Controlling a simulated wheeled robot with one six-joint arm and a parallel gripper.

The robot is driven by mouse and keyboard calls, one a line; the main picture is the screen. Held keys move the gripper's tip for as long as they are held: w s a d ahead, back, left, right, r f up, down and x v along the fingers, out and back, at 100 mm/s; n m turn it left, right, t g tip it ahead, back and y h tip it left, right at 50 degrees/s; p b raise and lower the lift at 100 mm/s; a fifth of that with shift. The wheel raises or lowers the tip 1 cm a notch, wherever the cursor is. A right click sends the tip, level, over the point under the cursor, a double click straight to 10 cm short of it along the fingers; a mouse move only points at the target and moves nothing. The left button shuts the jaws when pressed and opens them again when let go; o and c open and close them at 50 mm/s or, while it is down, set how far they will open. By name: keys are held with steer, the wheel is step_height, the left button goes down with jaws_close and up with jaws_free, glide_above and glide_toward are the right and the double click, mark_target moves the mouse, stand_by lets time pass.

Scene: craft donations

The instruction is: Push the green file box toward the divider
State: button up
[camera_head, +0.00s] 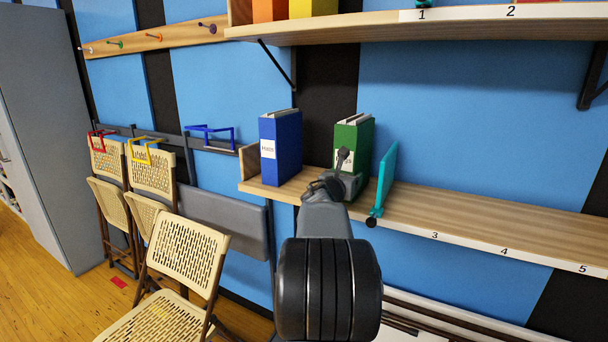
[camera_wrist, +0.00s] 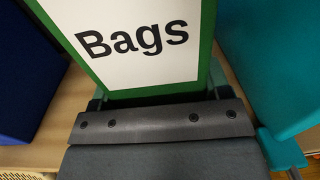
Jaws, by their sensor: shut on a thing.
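The green file box (camera_head: 355,135) stands upright on the lower shelf. In the wrist view its white "Bags" label (camera_wrist: 140,40) fills the upper middle. The teal divider (camera_head: 384,178) stands just right of it; it also shows in the wrist view (camera_wrist: 270,60), with a narrow strip of shelf between them lower down. My gripper (camera_head: 343,172) is at the lower front of the green box, shut on it. In the wrist view my gripper (camera_wrist: 160,100) spans the base of the box; its fingertips are largely hidden.
A blue file box (camera_head: 282,148) stands to the left with a gap. The lower shelf (camera_head: 470,215) is bare right of the divider, with numbers on its edge. An upper shelf (camera_head: 440,28) overhangs. Folding chairs (camera_head: 185,250) stand below left.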

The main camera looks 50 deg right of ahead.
steer(key=shift+s+d+b, duration=0.2)
steer(key=shift+s+b, duration=0.3)
steer(key=shift+s, duration=0.4)
steer(key=shift+s+d+b, duration=0.2)
steer(key=shift+s+b, duration=0.25)
steer(key=shift+s, duration=0.4)
steer(key=o, duration=0.9)
steer(key=shift+c, duration=0.2)
steer(key=shift+a, duration=0.1)
steer(key=v, duration=1.3)
steer(key=shift+b, duration=0.3)
steer(key=shift+s, duration=0.1)
